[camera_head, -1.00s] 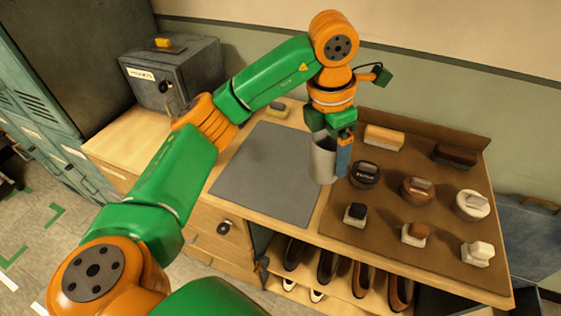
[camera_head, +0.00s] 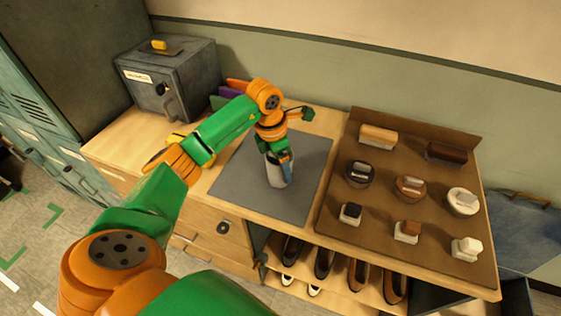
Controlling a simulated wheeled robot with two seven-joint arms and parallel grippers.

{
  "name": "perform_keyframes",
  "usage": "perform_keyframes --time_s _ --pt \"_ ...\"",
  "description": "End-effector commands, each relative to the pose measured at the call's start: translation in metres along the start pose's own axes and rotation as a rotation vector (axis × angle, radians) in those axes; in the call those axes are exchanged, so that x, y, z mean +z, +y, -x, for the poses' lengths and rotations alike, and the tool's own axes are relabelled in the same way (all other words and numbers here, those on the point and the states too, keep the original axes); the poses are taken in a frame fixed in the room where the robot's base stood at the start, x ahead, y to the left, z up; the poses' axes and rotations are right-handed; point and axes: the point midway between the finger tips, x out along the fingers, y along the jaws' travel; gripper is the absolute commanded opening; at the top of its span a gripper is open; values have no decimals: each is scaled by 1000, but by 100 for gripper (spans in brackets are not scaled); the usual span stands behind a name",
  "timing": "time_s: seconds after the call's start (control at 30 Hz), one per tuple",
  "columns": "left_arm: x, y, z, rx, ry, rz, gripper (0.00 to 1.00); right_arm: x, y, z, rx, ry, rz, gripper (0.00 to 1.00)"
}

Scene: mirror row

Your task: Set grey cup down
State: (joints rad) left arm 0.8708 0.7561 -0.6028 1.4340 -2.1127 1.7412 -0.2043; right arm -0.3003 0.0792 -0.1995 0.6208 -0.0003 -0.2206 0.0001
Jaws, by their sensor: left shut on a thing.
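The grey cup (camera_head: 275,173) is upright over the grey mat (camera_head: 246,193) on the wooden counter. My left gripper (camera_head: 286,160) is shut on the cup's right side, with a blue finger showing in front of it. The cup's upper part is partly hidden by the gripper. Its base shows against the mat; I cannot tell whether it touches. My right gripper is not in view.
A brown board (camera_head: 338,215) with several brushes and polish tins fills the counter's right side. A grey metal box (camera_head: 190,79) stands at the back left. Shoes sit on a shelf below. The mat's front and right parts are bare.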

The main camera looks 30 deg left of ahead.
Motion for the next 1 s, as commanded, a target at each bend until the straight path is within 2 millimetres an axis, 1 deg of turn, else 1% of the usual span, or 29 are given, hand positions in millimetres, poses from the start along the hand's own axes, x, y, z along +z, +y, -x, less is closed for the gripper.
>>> perform_keyframes --time_s 0.03,0.07,0.1,0.3,0.37,0.43,0.47,0.67,0.8,0.83,0.9,1.0 --pt "0 0 -2 0 0 0 88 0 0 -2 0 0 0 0" --pt "0 0 -1 0 0 0 97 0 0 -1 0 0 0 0" --pt "0 0 -1 0 0 0 100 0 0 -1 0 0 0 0" --pt "0 0 0 0 0 0 100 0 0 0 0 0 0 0" --pt "1 0 4 0 -1 0 100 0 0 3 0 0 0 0" --pt "2 1 11 3 -4 0 100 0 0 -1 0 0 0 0" --pt "2 1 16 2 -4 0 100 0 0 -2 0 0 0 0" --pt "1 1 61 4 -6 0 100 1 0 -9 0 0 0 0" --pt "1 1 93 3 -5 1 100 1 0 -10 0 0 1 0" --pt "1 1 102 4 -3 1 100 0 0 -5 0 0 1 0" --pt "1 1 114 3 -2 1 100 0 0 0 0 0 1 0" --pt "1 0 122 1 -1 1 100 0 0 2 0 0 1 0"
